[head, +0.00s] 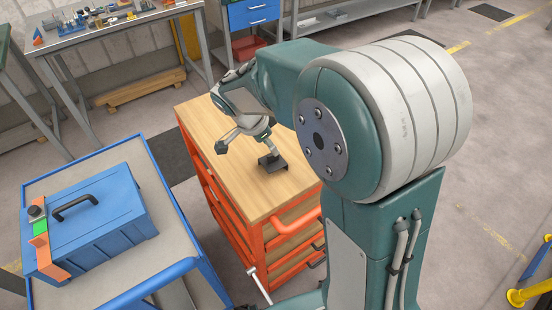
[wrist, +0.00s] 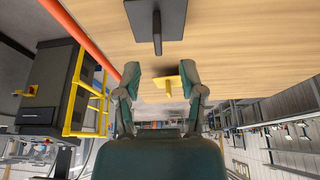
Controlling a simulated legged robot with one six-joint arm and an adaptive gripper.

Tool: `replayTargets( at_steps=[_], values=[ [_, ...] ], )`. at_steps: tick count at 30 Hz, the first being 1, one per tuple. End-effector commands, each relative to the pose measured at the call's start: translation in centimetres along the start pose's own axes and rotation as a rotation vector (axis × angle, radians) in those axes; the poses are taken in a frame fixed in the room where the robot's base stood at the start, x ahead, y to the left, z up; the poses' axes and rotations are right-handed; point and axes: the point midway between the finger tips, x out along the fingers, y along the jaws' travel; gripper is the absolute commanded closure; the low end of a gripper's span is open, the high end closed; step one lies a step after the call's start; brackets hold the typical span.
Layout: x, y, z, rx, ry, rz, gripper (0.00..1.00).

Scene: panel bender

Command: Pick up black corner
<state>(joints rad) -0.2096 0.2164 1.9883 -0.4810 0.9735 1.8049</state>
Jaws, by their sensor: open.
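The black corner (head: 272,162) is a dark bracket with a flat plate and an upright part. It lies on the wooden top of the orange cabinet (head: 243,187), near its right edge in the head view. In the wrist view the black corner (wrist: 172,20) is at the top, beyond my fingertips. My gripper (head: 245,142) is above the wooden top, beside the black corner and apart from it. In the wrist view my gripper (wrist: 161,78) has its two fingers spread, with nothing held between them.
A blue cart (head: 168,187) with a blue toolbox (head: 95,225) stands left of the cabinet. A grey workbench (head: 100,28) with small parts is behind.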

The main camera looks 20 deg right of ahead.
Motion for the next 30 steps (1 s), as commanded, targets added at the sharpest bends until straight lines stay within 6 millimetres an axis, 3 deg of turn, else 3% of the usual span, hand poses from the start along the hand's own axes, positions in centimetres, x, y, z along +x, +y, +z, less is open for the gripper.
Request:
replayTargets(
  at_steps=[9,18,21,22,30],
  values=[
    [4.5,0.3,-0.1,-0.001,0.0,0.003,0.49],
    [5.0,0.3,-0.2,-0.001,-0.001,0.0,0.49],
    [5.0,0.2,-0.1,-0.002,0.0,0.0,0.93],
    [5.0,0.2,-0.1,-0.002,0.0,0.0,1.0],
    [5.0,0.2,-0.1,-0.002,-0.001,0.001,1.0]
  ],
)
